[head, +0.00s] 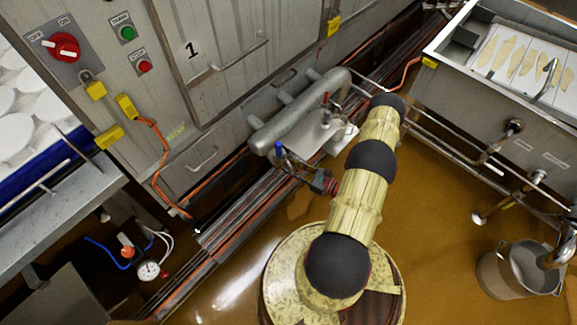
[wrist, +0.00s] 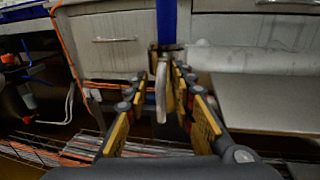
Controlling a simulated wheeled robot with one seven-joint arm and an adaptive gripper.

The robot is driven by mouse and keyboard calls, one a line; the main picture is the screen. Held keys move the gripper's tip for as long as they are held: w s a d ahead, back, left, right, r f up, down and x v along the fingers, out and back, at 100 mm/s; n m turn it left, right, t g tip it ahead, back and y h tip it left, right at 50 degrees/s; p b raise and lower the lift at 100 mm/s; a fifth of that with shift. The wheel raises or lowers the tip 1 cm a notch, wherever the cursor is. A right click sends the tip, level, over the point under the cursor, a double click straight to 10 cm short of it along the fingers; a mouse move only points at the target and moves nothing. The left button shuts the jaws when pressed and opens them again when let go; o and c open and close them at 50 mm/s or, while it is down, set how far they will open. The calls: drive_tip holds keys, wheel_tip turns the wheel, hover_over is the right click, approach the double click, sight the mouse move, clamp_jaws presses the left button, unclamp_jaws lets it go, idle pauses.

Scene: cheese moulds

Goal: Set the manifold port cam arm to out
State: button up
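The manifold (head: 300,112), a grey pipe with stubs, runs along the front of the cabinet. A small blue part (head: 278,150) stands at its near end. In the wrist view a blue upright bar (wrist: 167,22) comes down from the top, with a thin pale metal lever (wrist: 161,92) below it. My gripper (wrist: 160,80) has its yellow-padded fingers apart, one each side of that lever, with a gap visible at the left; contact on the right cannot be told. In the head view my gripper (head: 292,163) is small, close to the blue part. Port markings are not readable.
A red-handled valve (head: 326,100) stands on the pale plate (head: 308,135) beside the manifold. Cabinet drawers are behind. A steel trough (head: 450,95) is at right, a bucket (head: 515,270) at lower right, and a pressure gauge (head: 149,270) at lower left. Orange cables run along the cabinet.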

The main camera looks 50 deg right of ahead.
drive_tip(key=shift+w, duration=0.1)
drive_tip(key=shift+c, duration=1.1)
drive_tip(key=c, duration=0.4)
drive_tip(key=shift+a, duration=0.1)
clamp_jaws()
